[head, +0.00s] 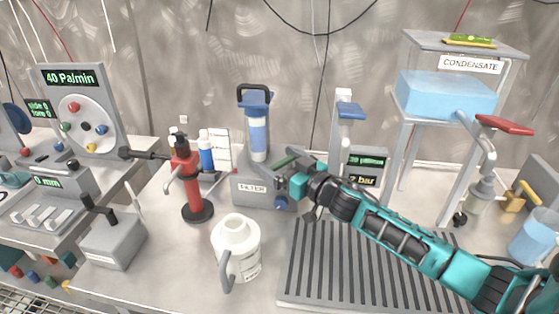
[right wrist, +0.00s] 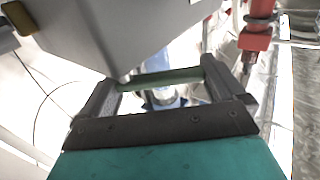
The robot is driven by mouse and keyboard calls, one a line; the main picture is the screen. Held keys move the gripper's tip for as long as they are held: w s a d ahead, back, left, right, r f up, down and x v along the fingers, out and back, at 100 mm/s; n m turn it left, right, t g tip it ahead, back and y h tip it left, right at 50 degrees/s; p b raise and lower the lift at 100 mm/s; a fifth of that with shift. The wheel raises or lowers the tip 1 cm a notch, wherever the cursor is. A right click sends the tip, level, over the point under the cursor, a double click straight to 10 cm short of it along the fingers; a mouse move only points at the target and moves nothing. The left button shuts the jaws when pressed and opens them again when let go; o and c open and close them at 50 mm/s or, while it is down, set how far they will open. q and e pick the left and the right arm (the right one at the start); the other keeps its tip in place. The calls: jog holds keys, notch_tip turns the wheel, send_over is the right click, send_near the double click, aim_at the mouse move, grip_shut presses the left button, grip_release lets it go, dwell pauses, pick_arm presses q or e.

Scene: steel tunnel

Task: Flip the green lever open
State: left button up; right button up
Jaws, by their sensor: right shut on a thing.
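The green lever (right wrist: 160,79) shows in the right wrist view as a dull green bar lying across between my two fingers. My right gripper (right wrist: 158,88) is shut on it, with a finger at each end of the bar. In the head view my right gripper (head: 285,165) is at the front right of the grey filter unit (head: 255,190), beside its clear blue cylinder (head: 258,135). The gripper and arm hide most of the lever there, so I cannot tell its angle. My left gripper is not in view.
A white jug (head: 236,245) stands in front of the filter unit, and a red pump (head: 187,185) stands to its left. A ribbed grey tray (head: 320,285) lies under my right arm. A shelf with a blue tank (head: 445,92) stands at the right.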

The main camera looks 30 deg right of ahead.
jog(key=o, duration=1.1)
